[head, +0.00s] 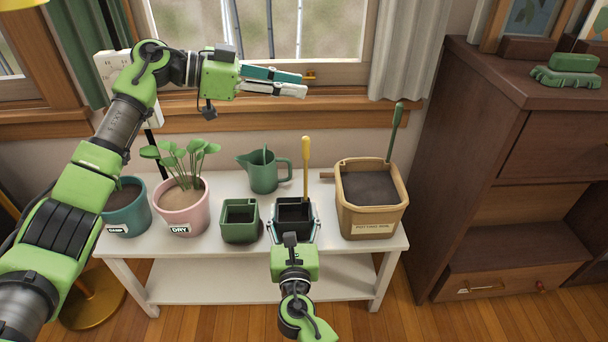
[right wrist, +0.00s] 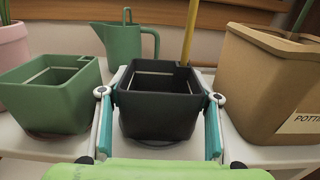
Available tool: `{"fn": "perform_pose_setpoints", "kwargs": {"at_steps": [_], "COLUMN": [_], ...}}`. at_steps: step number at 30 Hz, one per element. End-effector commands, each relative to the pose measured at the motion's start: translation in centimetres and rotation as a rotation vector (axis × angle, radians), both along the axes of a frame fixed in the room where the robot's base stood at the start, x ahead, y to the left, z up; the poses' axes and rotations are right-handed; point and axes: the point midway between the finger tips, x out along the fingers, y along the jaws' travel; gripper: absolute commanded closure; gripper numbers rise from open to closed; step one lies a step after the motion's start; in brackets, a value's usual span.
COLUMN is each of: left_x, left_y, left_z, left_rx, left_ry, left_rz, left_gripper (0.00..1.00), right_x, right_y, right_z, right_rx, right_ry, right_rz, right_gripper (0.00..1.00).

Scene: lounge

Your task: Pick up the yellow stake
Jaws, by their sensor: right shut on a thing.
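The yellow stake (head: 306,155) stands upright at the back right corner of a square black pot (head: 294,217) on the white table. It also shows in the right wrist view (right wrist: 188,38), where its lower end is hidden by the pot's rim. My right gripper (head: 294,232) is shut on the black pot (right wrist: 158,105), one finger along each side. The pot looks empty of soil. My left gripper (head: 303,84) is up by the window sill, above and behind the stake. Its fingers are apart, with nothing between them.
On the white table (head: 215,283) stand a teal pot (head: 127,217), a pink pot with a plant (head: 182,214), a green square pot (head: 239,226), a green watering can (head: 264,176) and a tan potting box (head: 370,220) with a green-handled tool (head: 396,125). A dark cabinet (head: 470,170) stands right.

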Motion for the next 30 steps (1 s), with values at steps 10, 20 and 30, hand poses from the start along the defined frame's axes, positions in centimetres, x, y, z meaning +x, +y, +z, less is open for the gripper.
{"fn": "perform_pose_setpoints", "kwargs": {"at_steps": [10,20,30], "left_x": [3.0,5.4,5.1], "left_y": [-5.4,-9.6,-12.3], "left_z": [12.0,11.2,5.6], "left_rx": [-0.414,-0.601,-0.668], "left_ry": [-0.052,-0.127,-0.211], "left_rz": [0.187,0.420,0.714], "left_gripper": [0.75,0.75,0.75], "right_x": [0.0,0.0,0.0], "right_y": [0.0,0.0,0.0], "right_z": [0.0,0.0,0.0], "right_rx": [-0.001,-0.001,-0.001], "right_ry": [0.000,0.000,0.000], "right_rz": [0.000,0.000,0.000], "right_gripper": [0.65,0.65,0.65]}}
